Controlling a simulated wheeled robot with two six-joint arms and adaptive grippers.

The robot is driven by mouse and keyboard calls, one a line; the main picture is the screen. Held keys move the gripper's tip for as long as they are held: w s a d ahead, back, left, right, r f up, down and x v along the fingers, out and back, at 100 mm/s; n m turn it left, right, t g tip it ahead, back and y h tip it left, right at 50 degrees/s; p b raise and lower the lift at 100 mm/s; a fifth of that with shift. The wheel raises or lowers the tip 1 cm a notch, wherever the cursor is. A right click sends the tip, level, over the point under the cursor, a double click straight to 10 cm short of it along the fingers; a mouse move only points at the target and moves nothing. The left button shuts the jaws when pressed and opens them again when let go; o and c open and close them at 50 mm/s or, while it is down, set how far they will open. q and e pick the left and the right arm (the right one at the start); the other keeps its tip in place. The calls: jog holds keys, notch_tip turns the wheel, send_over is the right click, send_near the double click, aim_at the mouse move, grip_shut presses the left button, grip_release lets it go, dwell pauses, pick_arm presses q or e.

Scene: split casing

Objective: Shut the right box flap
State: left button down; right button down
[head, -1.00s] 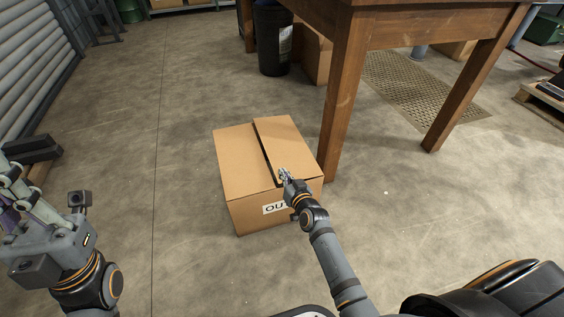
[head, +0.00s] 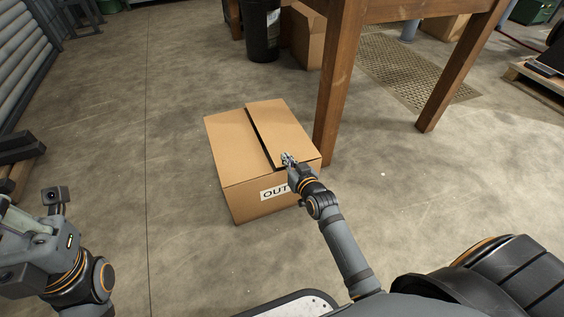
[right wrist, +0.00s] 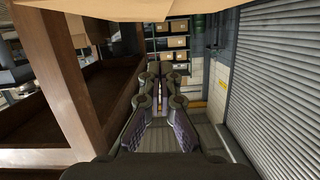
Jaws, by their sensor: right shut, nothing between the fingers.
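The cardboard box (head: 250,203) stands on the floor, with a label reading "OUT" on its front. Its left flap (head: 232,140) lies flat. Its right flap (head: 279,128) lies nearly flat, with a dark gap along its inner edge. My right gripper (head: 289,159) is shut and empty at the front inner corner of the right flap; I cannot tell whether it touches. In the right wrist view its fingers (right wrist: 160,72) show, with cardboard (right wrist: 150,9) along the top edge. My left gripper (head: 8,212) is cut off at the left edge, away from the box.
A wooden table's leg (head: 340,85) stands close beside the box's right side. A black bin (head: 261,30) and another carton (head: 306,40) are behind. The floor left of the box is clear.

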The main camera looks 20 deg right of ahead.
jog(key=b, duration=0.4)
send_over(275, 158)
jog(key=s, duration=0.1)
jog(key=shift+s+d+f, duration=0.1)
jog(key=shift+d+f, duration=0.1)
jog(key=shift+f, duration=0.45)
jog(key=shift+s+d+f, duration=0.1)
jog(key=shift+d+f, duration=0.1)
jog(key=shift+f, duration=0.4)
jog(key=shift+w+a+f+b, duration=0.1)
jog(key=shift+w+f+b, duration=0.1)
jog(key=shift+f+b, duration=0.4)
jog(key=shift+w+a+f+b, duration=0.1)
jog(key=shift+w+f+b, duration=0.05)
jog(key=shift+f+b, duration=0.8)
jog(key=shift+f, duration=0.3)
jog(key=shift+a+f+n+p, duration=0.2)
jog(key=shift+f+n+p, duration=0.3)
jog(key=shift+p, duration=0.7)
jog(key=shift+f, duration=0.4)
jog(key=shift+f+h, duration=0.25)
jog(key=shift+h, duration=0.15)
